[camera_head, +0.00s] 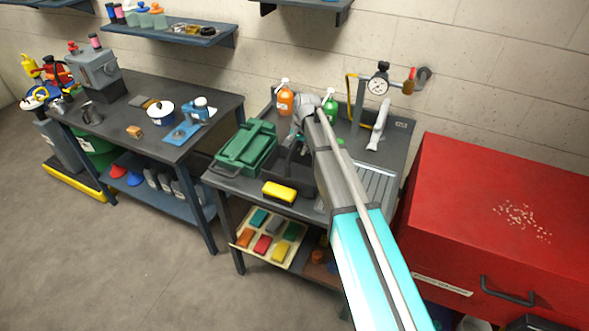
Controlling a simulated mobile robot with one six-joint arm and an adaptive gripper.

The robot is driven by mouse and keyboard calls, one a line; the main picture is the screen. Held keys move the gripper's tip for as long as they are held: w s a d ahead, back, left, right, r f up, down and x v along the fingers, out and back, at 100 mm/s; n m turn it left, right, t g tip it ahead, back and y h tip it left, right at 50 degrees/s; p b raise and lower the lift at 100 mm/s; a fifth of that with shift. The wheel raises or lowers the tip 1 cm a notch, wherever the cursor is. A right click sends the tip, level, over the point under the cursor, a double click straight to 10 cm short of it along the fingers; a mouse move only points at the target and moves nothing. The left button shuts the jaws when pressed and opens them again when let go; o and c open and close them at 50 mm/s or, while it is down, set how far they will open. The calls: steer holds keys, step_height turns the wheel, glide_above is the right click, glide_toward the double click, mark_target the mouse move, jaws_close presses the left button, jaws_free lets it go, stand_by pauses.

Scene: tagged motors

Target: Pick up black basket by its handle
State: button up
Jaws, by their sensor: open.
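A black basket (299,180) sits on the dark workbench, behind a yellow block (280,192) and to the right of a green toolbox (246,148). A dark, thin handle seems to rise from its upper part. My gripper (293,149) is open and points down, over the back of the basket close to this handle. My arm hides the basket's right side. At this size I cannot tell whether the fingers are around the handle or only beside it.
An orange bottle (285,101) and a green bottle (329,106) stand behind the gripper. A gauge stand (376,86) and a ribbed metal drainboard (376,190) are to the right. A red cabinet (470,200) stands at the right, a second workbench (120,128) at the left.

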jaws_close()
stand_by(0.4)
steer(key=shift+r, duration=0.2)
step_height(320, 180, up, 10)
steer(key=p, duration=1)
steer(key=shift+f, duration=0.2)
steer(key=shift+r, duration=0.1)
stand_by(0.7)
